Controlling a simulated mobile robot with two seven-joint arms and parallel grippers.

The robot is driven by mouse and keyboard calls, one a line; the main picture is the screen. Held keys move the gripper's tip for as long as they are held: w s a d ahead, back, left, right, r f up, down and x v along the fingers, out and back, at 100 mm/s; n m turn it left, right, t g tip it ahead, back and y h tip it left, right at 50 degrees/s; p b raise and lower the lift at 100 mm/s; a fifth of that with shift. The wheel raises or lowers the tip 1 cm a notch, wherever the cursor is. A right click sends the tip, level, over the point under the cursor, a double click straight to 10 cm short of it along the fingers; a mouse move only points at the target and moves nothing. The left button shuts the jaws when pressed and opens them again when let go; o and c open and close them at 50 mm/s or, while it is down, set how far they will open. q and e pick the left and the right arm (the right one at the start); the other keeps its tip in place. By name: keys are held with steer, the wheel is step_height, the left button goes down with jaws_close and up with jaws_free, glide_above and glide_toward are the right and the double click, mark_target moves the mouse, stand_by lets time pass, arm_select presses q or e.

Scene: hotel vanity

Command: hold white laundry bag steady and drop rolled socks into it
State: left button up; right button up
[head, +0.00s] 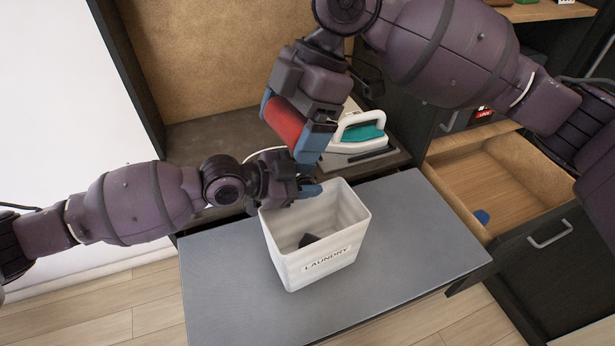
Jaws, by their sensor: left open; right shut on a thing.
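The white laundry bag (318,262), an open-topped box shape marked LAUNDRY, stands upright on a grey surface. A dark bundle (308,240), possibly rolled socks, lies inside it at the bottom. My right gripper (290,124) is shut on a red roll (284,120), which looks like rolled socks. It holds the roll above and behind the bag's back left rim. My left gripper (303,190) is open at the bag's back left corner. I cannot tell whether its fingers straddle the rim or touch it.
The grey pull-out surface (220,285) is clear around the bag. A white and teal iron (362,132) stands on the shelf behind. An open wooden drawer (500,185) at right holds a small blue item (482,217). Dark cabinet walls flank the space.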

arm_select(q)
jaws_close()
arm_select(e)
steer(key=shift+m, duration=0.4)
steer(key=f, duration=0.1)
steer(key=d+f, duration=0.2)
steer(key=shift+s+f, duration=0.35)
step_height(320, 180, down, 7)
steer(key=w+d+m+t+y, duration=0.1)
steer(key=m+t, duration=0.3)
steer(key=m, duration=0.4)
steer(key=shift+w+d, duration=0.4)
steer(key=shift+d, duration=0.45)
steer(key=shift+r, duration=0.15)
